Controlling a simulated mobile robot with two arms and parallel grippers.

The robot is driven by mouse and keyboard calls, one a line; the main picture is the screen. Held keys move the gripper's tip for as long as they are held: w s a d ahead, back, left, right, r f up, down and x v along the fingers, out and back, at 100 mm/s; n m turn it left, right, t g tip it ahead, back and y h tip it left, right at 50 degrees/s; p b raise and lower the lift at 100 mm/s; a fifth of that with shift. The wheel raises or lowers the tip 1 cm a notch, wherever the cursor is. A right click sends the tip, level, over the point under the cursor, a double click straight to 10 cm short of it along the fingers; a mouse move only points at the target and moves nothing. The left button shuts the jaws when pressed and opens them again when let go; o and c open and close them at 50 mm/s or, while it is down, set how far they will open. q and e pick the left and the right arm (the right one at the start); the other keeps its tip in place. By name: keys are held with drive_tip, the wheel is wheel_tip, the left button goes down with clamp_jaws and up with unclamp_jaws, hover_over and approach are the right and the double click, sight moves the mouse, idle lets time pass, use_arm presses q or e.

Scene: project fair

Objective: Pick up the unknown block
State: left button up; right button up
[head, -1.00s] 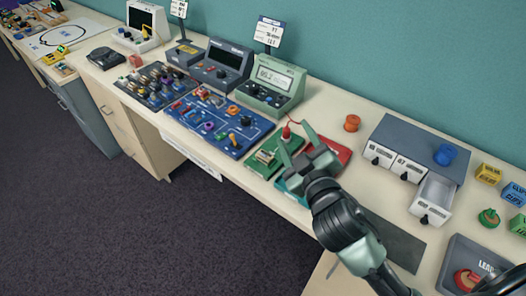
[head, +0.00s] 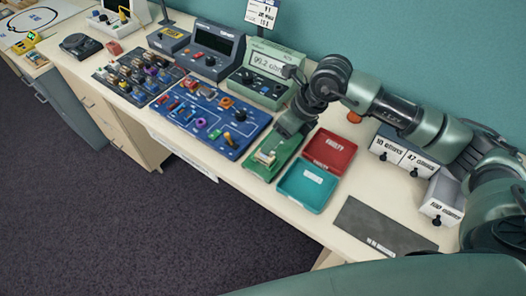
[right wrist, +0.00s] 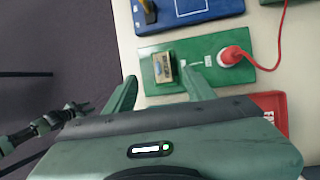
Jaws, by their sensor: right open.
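A small block (right wrist: 163,68) with a pale label and a yellowish edge sits on the left part of a green board (right wrist: 208,48). It also shows in the head view (head: 265,157). My right gripper (right wrist: 157,76) is open and empty above the board. In the right wrist view the block lies ahead of and between its fingertips, not gripped. In the head view the right gripper (head: 283,132) hangs at the board's far side. A dark arm, apparently my left, shows small at the left of the right wrist view; its jaws are too small to read.
A red plug (right wrist: 232,56) with a cable is on the board. Red (head: 330,150) and teal (head: 306,187) trays stand to its right, a blue panel (head: 211,118) to its left, a green meter (head: 262,75) behind. A grey mat (head: 380,230) is bare.

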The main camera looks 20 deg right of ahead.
sight(265, 157)
drive_tip(key=p+x, duration=0.3)
drive_tip(key=x, duration=0.4)
drive_tip(key=shift+d, duration=0.2)
drive_tip(key=shift+f, duration=0.25)
clamp_jaws()
